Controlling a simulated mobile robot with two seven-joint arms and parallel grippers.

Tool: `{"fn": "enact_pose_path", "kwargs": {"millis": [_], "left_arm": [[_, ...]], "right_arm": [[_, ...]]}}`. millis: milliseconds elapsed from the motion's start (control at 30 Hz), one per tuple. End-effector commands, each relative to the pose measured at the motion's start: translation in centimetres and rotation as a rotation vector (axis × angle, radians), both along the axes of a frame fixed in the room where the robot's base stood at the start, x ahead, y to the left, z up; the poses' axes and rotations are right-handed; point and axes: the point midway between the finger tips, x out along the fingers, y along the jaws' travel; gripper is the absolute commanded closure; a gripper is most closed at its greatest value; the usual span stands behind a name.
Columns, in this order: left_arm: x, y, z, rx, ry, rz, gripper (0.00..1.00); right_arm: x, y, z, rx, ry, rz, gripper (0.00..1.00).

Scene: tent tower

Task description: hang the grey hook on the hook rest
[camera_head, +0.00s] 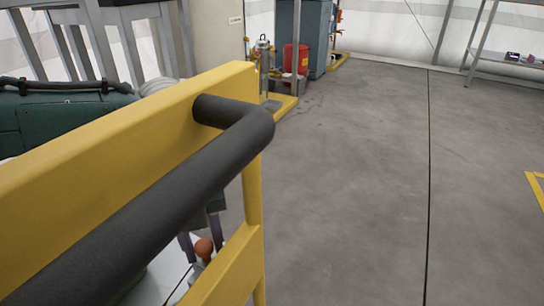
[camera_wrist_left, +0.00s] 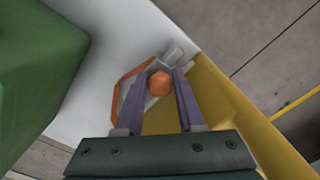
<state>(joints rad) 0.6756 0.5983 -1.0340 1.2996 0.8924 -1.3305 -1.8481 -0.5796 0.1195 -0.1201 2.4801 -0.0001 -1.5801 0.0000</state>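My left gripper (camera_head: 203,250) shows partly in the head view, behind and below a yellow frame. Its two purple-grey fingers stand on either side of a round orange knob. In the left wrist view my left gripper (camera_wrist_left: 164,72) has the orange knob (camera_wrist_left: 159,83) between its fingers. I cannot tell whether the fingers press on it or stand open around it. A light grey piece (camera_wrist_left: 174,54), perhaps the grey hook, lies at the fingertips, with an orange loop (camera_wrist_left: 121,88) beside it. The hook rest cannot be made out. My right gripper is out of view.
A yellow frame (camera_head: 90,165) with a thick black handle bar (camera_head: 180,195) fills the head view's near left. A white surface (camera_wrist_left: 95,100) and a green block (camera_wrist_left: 35,75) flank the gripper. A red bucket (camera_head: 296,58) stands at the back. The grey floor (camera_head: 360,180) is clear.

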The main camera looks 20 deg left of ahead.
Motion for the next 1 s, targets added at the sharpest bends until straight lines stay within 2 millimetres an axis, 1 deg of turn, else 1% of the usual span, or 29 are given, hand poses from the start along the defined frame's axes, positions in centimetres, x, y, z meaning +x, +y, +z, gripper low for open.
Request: {"fn": "enact_pose_path", "kwargs": {"millis": [33, 233, 267, 467, 567, 667, 833, 900, 1000], "left_arm": [[0.0, 0.0, 0.0, 0.0, 0.0, 0.0, 0.55], [0.0, 0.0, 0.0, 0.0, 0.0, 0.0, 0.33], [0.0, 0.0, 0.0, 0.0, 0.0, 0.0, 0.32], [0.0, 0.0, 0.0, 0.0, 0.001, 0.0, 0.32], [0.0, 0.0, 0.6, 0.0, 0.0, 0.0, 0.32], [0.0, 0.0, 2.2, 0.0, 0.0, -0.001, 0.32], [0.0, 0.0, 6.0, 0.001, -0.001, -0.001, 0.32], [0.0, 0.0, 7.3, -0.001, -0.002, -0.001, 0.32], [0.0, 0.0, 8.8, -0.001, -0.002, -0.001, 0.32]], "right_arm": [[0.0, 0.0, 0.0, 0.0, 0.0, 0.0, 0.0], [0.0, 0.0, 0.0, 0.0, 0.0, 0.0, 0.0], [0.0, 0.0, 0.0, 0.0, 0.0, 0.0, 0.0], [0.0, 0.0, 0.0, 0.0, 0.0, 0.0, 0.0], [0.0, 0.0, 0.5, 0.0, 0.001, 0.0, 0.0], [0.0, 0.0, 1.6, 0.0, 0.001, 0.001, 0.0], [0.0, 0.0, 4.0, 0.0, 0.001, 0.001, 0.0], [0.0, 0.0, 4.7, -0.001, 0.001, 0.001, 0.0], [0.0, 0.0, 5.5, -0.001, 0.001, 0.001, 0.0]]}}
